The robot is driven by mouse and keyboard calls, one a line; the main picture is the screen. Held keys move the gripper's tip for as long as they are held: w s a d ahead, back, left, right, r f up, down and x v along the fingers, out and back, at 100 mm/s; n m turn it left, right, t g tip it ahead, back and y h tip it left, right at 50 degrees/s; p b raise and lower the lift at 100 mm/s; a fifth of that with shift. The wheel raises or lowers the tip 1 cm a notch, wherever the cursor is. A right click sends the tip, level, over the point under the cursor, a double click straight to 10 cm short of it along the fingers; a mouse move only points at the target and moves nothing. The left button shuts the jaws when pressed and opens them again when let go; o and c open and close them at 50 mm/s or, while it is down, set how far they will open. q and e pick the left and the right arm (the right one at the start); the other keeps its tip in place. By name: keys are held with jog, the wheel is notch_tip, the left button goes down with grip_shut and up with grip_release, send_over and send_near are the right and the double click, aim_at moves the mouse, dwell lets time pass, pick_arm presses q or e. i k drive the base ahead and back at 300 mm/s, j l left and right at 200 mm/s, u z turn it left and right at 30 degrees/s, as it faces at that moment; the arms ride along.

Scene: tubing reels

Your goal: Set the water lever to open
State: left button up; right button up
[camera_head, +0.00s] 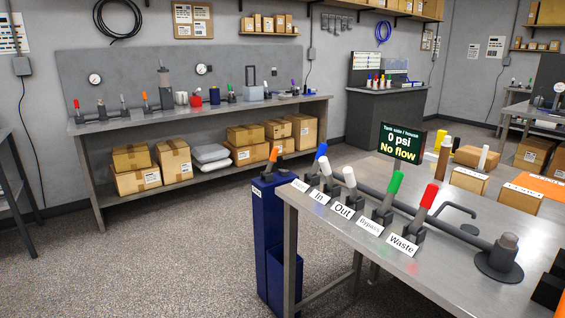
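A row of levers stands on a pipe at the left end of the metal bench at right. The blue-handled lever (321,150) is farthest left in the row, behind a small label (299,185) too small to read surely; it may be the water lever. Its handle tilts up and to the right. Beside it are two white levers (349,177) labelled In and Out, a green lever (394,183) labelled Bypass and a red lever (428,195) labelled Waste. A display (402,142) reads 0 psi, No flow. Neither of my grippers is in view.
A dark blue stand (268,235) with an orange-handled part (272,158) on top is at the bench's left end. Boxes (469,180) and bottles stand farther back on the bench. A long bench (210,110) lines the far wall. The floor at left is clear.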

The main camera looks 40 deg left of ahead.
aim_at(323, 147)
jog(key=u, duration=1.05)
jog(key=i+j, duration=0.1)
jog(key=i+u, duration=0.05)
